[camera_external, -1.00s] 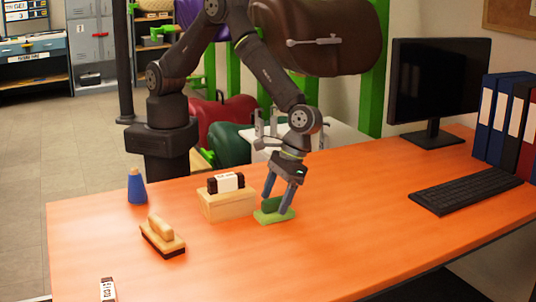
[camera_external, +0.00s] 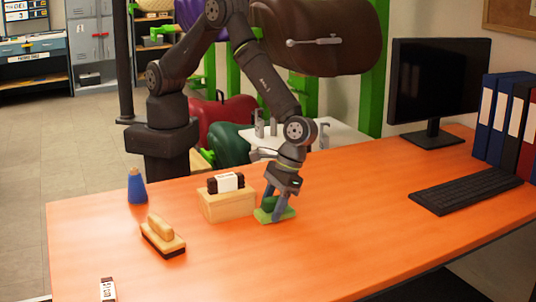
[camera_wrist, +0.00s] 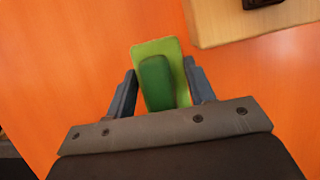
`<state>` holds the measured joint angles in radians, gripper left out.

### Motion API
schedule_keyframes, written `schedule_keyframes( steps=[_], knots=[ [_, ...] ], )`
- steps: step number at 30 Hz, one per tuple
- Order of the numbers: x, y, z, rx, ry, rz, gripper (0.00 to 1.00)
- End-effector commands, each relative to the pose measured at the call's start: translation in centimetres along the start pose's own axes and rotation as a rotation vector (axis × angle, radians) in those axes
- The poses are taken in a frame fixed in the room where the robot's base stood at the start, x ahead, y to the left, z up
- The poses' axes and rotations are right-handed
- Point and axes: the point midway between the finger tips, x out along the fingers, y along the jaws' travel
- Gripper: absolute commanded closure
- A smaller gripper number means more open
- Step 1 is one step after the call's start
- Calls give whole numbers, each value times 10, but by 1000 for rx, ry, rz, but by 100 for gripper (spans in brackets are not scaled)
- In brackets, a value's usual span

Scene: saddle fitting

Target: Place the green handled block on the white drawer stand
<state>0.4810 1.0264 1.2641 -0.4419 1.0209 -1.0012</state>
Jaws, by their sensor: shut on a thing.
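The green handled block (camera_external: 288,213) has a light green flat base and a dark green handle. It rests on the orange desk, right of a wooden box. My gripper (camera_external: 274,204) reaches down over it and is shut on the handle, with one finger on each side. In the wrist view the block (camera_wrist: 150,49) lies between the fingers of my gripper (camera_wrist: 160,78), and its far end sticks out beyond them. A white-topped stand (camera_external: 345,140) shows behind the desk, partly hidden by my arm and the desk edge; its drawers cannot be seen.
The wooden box (camera_external: 228,205) carries a dark and white item close to the gripper's left. A wooden-handled brush (camera_external: 162,237), a blue cone-shaped thing (camera_external: 137,188) and a small labelled item (camera_external: 108,289) are further left. A keyboard (camera_external: 466,191) and monitor (camera_external: 437,85) are at the right.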

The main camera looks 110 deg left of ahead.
Motion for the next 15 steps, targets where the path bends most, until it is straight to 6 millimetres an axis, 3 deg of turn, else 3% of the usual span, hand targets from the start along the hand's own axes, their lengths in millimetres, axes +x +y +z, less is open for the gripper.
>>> schedule_keyframes(
  steps=[15],
  knots=[
    [-82,1,34,2,0,3,78]
  ],
)
